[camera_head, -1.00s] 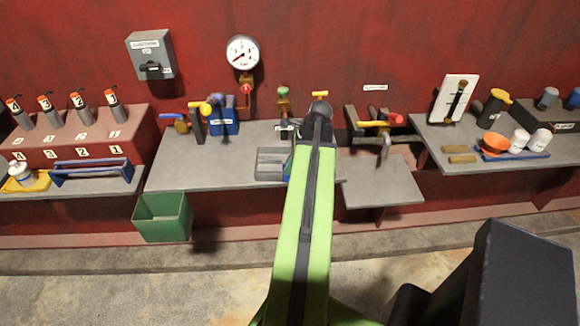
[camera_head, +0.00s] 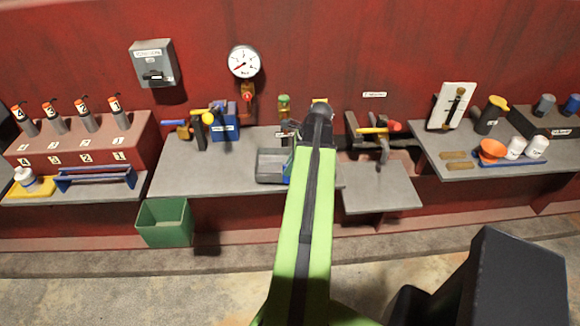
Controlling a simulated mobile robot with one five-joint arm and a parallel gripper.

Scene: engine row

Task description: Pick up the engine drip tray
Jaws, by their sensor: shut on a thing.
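The drip tray appears to be the grey open tray (camera_head: 270,178) at the middle of the long grey shelf, just left of my green arm. Its right part is hidden behind the arm. My gripper (camera_head: 290,168) is mostly hidden behind my own arm, at the right side of the tray. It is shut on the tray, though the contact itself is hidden. I cannot tell whether the tray touches the shelf.
The long grey shelf (camera_head: 205,175) has free room left of the tray. A lower grey shelf (camera_head: 385,197) lies right of my arm. Valves with yellow (camera_head: 372,130) and blue handles stand along the red wall.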

